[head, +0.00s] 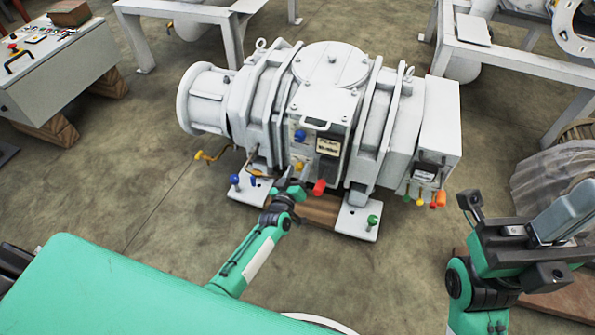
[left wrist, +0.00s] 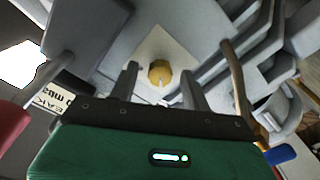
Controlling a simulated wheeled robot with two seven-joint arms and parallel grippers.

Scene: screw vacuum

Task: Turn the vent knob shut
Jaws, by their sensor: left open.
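A small round yellow knob (left wrist: 160,72) sits on a pale square plate on the machine, and it also shows on the machine's front in the head view (head: 299,166). No label on it can be read, so I cannot tell for sure that it is the vent knob. My left gripper (head: 290,186) is open just in front of it. In the left wrist view the two fingers (left wrist: 159,88) stand apart, with the knob between and beyond their tips, apparently untouched. My right gripper (head: 562,215) is at the far right, away from the machine; its finger opening is unclear.
The floor (head: 120,190) at left is open.

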